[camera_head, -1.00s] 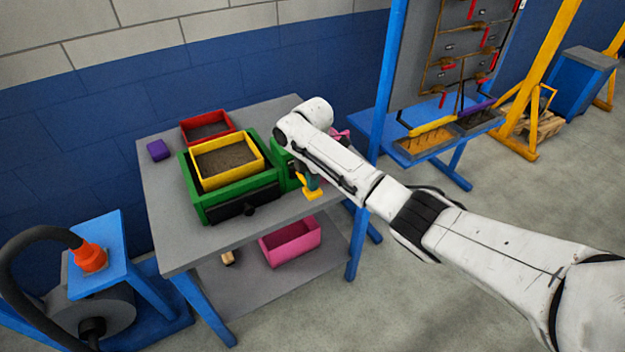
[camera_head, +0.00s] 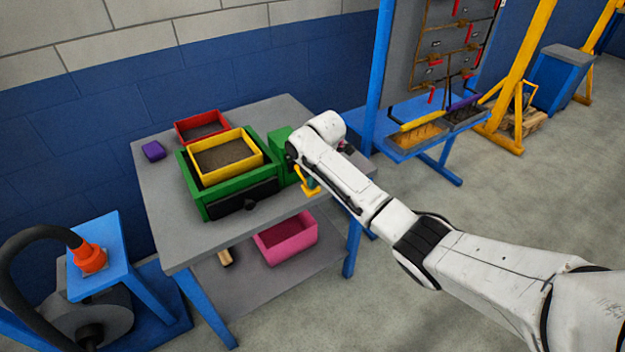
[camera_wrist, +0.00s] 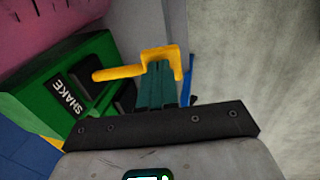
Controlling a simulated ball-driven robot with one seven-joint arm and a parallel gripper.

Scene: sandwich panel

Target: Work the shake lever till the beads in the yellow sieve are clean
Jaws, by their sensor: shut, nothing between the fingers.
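The yellow sieve (camera_head: 258,149) sits in the green shaker (camera_head: 205,211) on the table; grey-brown material fills it, and single beads cannot be told apart. The yellow shake lever (camera_head: 308,191) is at the shaker's right end, beneath my wrist. In the wrist view, the lever (camera_wrist: 112,73) juts out beside the green housing with the SHAKE label (camera_wrist: 68,97). My gripper (camera_wrist: 158,68) has its teal fingers shut together, with the lever's yellow frame close around their tips. I cannot tell whether they touch. In the head view, my wrist mostly hides the gripper.
A red tray (camera_head: 221,117) and a purple block (camera_head: 153,151) are at the table's back. A pink bin (camera_head: 285,241) is on the lower shelf. The table's front left (camera_head: 170,235) is clear.

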